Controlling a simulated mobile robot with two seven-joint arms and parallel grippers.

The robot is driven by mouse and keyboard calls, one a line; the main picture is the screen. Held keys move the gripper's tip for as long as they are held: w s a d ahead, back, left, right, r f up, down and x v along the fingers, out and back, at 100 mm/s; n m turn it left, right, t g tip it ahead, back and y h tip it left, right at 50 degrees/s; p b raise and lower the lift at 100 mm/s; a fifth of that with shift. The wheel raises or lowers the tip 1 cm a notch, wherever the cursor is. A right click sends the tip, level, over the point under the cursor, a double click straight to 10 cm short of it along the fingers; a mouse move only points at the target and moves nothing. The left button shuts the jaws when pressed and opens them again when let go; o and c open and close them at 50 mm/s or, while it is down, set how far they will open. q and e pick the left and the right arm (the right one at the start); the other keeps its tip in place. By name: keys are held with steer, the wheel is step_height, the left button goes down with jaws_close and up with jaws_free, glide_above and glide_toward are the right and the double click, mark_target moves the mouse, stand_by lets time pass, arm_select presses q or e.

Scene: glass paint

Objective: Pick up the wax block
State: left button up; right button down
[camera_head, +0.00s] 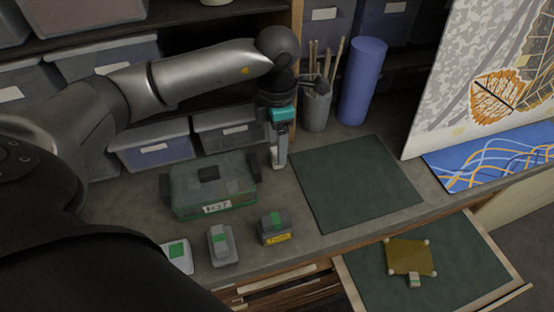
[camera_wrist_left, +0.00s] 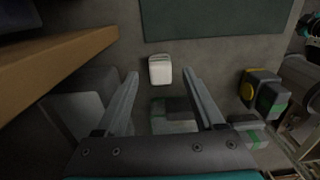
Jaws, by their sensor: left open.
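In the left wrist view, a small off-white block with rounded corners (camera_wrist_left: 160,70), which looks like the wax block, lies on the grey bench near the dark green mat (camera_wrist_left: 215,18). My left gripper (camera_wrist_left: 160,73) is open, its two fingers to either side of the block in that view. Whether the fingers are down at its height I cannot tell. In the head view my left gripper (camera_head: 278,164) points down behind the mat's left corner, beside the green box; the block is not clearly visible there. My right gripper is not in view.
A clear green lidded box (camera_head: 212,186) stands left of the gripper. A yellow-labelled block (camera_head: 274,227) and grey green-topped pieces (camera_head: 221,245) lie in front. A brush cup (camera_head: 316,106) and blue cylinder (camera_head: 362,82) stand behind. The green mat (camera_head: 354,182) is bare.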

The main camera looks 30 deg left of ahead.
arm_select(q)
step_height(320, 180, down, 4)
steer(key=shift+r+b, duration=0.2)
steer(key=shift+b, duration=0.7)
steer(key=shift+r, duration=0.1)
steer(key=shift+c, duration=1.4)
jaws_close()
